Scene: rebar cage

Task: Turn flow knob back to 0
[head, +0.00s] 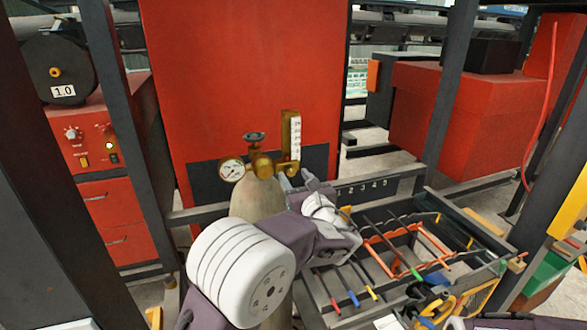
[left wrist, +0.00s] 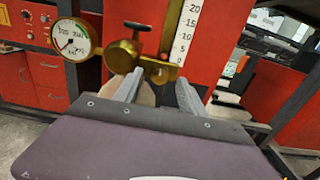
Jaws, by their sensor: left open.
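A gas cylinder (head: 256,200) stands upright with a brass regulator (head: 262,165) on top, a round dial gauge (head: 232,170) at its left and a flow tube with a white scale (head: 295,138) at its right. The flow knob (head: 291,170) is a small brass round below the tube. In the left wrist view the scale (left wrist: 184,32) reads up to 20, and the knob (left wrist: 160,74) shows near the fingertips.
A tray (head: 320,297) of rods, coloured clips and tools lies at the right. Dark upright posts (head: 446,100) stand around. A red panel (head: 240,80) is behind the cylinder; a red cabinet with a reel (head: 58,70) is at left. My right arm barely shows at the bottom right.

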